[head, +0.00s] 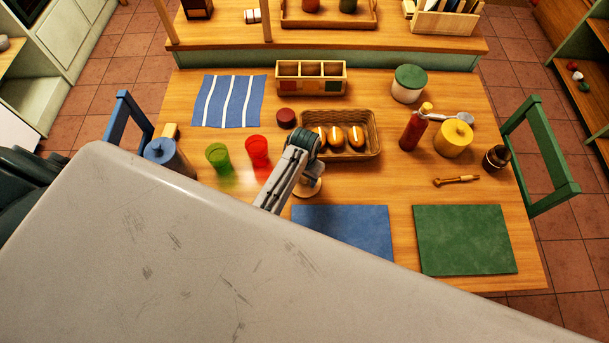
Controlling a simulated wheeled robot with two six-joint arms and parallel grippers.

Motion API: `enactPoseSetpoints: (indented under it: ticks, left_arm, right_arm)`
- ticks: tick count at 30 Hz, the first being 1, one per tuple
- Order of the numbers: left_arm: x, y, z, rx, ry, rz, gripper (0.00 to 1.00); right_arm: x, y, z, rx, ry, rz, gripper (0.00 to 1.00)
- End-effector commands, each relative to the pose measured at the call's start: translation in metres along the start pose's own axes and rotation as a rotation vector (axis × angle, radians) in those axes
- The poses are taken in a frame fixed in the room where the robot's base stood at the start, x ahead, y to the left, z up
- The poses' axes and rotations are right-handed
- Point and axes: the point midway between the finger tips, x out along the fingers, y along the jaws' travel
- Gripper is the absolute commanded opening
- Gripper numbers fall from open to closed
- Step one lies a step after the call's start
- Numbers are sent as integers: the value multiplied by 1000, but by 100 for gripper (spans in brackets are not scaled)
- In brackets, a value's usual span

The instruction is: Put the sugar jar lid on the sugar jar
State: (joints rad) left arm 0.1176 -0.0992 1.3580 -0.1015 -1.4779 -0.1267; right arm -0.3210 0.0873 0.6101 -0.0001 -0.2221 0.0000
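My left arm reaches over the table beside the bread basket. My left gripper (304,180) is at its end, small and partly covered by the arm, so its fingers cannot be made out. A small round tan and white piece (311,190) shows right at the gripper; I cannot tell whether it is a lid or a jar, or whether it is held. No jar is clearly marked as sugar. A white jar with a green lid (409,83), a yellow lidded jar (454,141) and a blue lidded jar (165,154) stand on the table. My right gripper is not visible.
A bread basket (370,124), red bottle (412,131), dark jar (496,158), green cup (218,157), red cup (257,151) and small red round item (286,118) stand around. Blue (345,230) and green (464,240) mats lie flat. The near left table is hidden.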

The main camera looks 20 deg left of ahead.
Motion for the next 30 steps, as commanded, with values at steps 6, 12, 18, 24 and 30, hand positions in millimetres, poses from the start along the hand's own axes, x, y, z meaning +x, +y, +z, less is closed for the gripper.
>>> enactPoseSetpoints:
  ticks: [6, 12, 18, 24, 30]
  left_arm:
    - [0, 0, 0, 0, 0, 0, 50]
    - [-12, 0, -1, 0, 3, 0, 50]
    - [-46, 0, -2, -1, 7, 0, 50]
    - [-89, 0, -2, 0, 7, 0, 50]
    - [-118, 0, -1, -1, 4, 0, 50]
  right_arm:
    - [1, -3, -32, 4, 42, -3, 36]
    - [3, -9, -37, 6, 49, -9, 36]
    - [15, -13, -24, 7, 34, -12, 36]
    - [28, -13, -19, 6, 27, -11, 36]
    - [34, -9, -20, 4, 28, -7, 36]
